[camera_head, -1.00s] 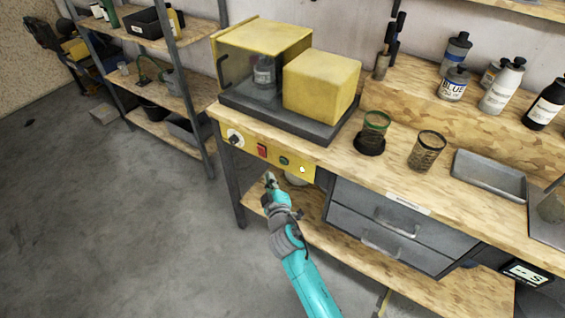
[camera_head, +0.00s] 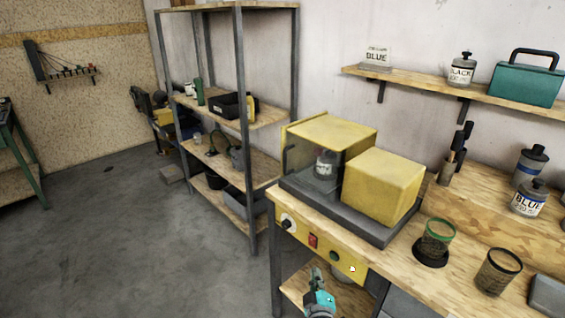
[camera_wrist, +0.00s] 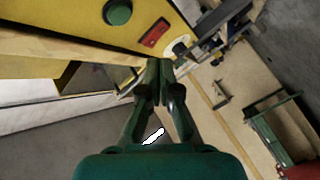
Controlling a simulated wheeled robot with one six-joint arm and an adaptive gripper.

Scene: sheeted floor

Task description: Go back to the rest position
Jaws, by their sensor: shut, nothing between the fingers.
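My gripper (camera_wrist: 160,75) is in the middle of the wrist view, its dark green fingers together with nothing between them. In the head view my gripper (camera_head: 314,275) shows at the bottom edge, in front of the workbench and below its yellow control panel (camera_head: 322,249). In the wrist view the panel, with a green button (camera_wrist: 118,12) and a red switch (camera_wrist: 156,32), lies just past the fingers. I cannot tell the exact gap between them. Most of my arm is out of the head view.
The yellow machine (camera_head: 330,130) stands on the bench (camera_head: 410,240), with a green-rimmed mesh cup (camera_head: 437,236) and another mesh cup (camera_head: 497,271) to its right. A shelf rack (camera_head: 243,130) stands left of the bench. The grey floor (camera_head: 130,250) at left is open.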

